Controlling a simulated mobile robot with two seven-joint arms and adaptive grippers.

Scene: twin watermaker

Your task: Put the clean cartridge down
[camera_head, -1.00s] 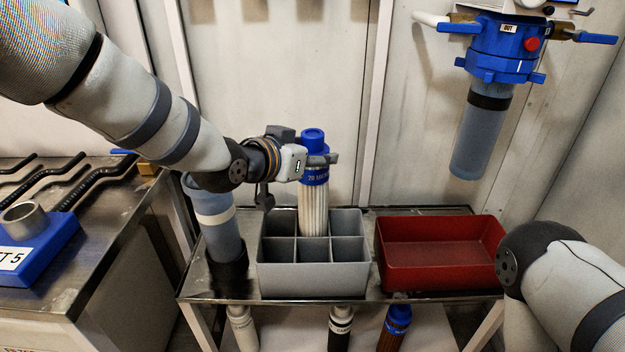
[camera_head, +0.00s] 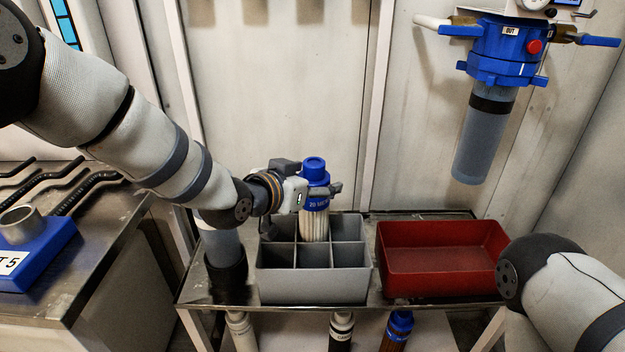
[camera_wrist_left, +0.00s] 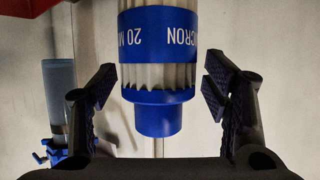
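The clean cartridge (camera_head: 314,225) is a white pleated filter with a blue band and a blue top cap. It stands upright with its lower part inside the rear middle compartment of the grey divided box (camera_head: 312,287). The compartment walls hide its bottom end, so I cannot tell whether it touches the floor. In the left wrist view the cartridge (camera_wrist_left: 158,75) appears cap down, marked "20 MICRON", between the fingers (camera_wrist_left: 160,88). My right gripper is out of view; only that arm shows at the right.
A red empty bin (camera_head: 440,275) stands right of the grey box. A blue-grey canister (camera_head: 222,250) stands at its left, partly behind my arm. A blue filter housing (camera_head: 500,50) hangs on the wall above. More cartridges (camera_head: 397,325) stand on the lower shelf.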

